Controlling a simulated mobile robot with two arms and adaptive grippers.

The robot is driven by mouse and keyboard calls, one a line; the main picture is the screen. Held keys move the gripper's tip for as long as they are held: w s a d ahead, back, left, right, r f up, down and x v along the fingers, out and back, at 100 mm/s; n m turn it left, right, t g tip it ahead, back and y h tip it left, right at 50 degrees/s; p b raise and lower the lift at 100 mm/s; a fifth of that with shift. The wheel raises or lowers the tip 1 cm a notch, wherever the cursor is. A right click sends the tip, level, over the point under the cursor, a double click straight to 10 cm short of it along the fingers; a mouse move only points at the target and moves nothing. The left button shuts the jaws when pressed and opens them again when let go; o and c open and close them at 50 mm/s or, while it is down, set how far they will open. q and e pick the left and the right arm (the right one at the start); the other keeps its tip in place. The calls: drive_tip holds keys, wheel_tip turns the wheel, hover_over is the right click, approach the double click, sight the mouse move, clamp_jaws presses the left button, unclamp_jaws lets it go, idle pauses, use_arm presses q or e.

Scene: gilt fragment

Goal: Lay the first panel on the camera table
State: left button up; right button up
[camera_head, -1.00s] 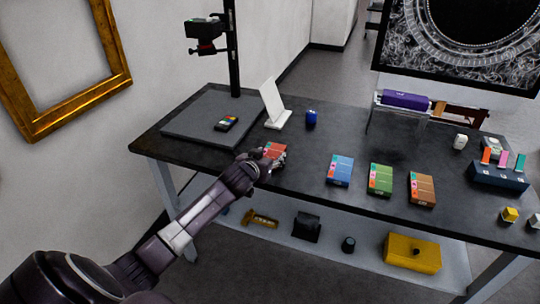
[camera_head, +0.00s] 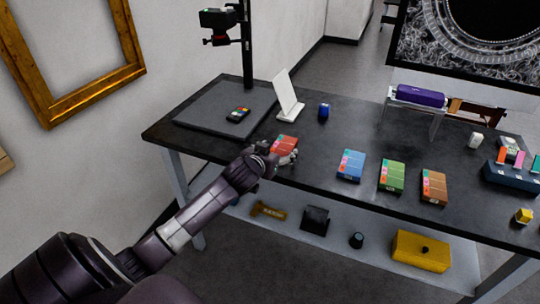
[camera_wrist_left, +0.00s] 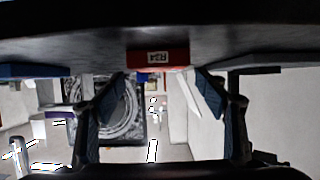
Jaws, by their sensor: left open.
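A red box-like panel (camera_head: 285,143) lies on the dark table near its front edge. It also shows at the top of the left wrist view (camera_wrist_left: 158,58), with a white label on its face. My left gripper (camera_head: 284,160) is open at the front side of the red panel, with nothing between its fingers. In the wrist view the open fingers (camera_wrist_left: 158,98) stand on either side of the panel, short of it. The grey slab (camera_head: 200,118) under the camera (camera_head: 218,18) lies at the table's back left, with a small colour chart (camera_head: 238,115) on it. My right gripper is not in view.
Blue (camera_head: 350,166), green (camera_head: 392,176) and brown (camera_head: 433,187) boxes stand to the right. A white stand (camera_head: 287,95) and a small blue object (camera_head: 324,111) are behind the red panel. The lower shelf (camera_head: 290,238) holds several objects.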

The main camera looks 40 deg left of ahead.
use_arm(q)
drive_tip(key=v, duration=0.8)
drive_tip(key=shift+s, duration=0.2)
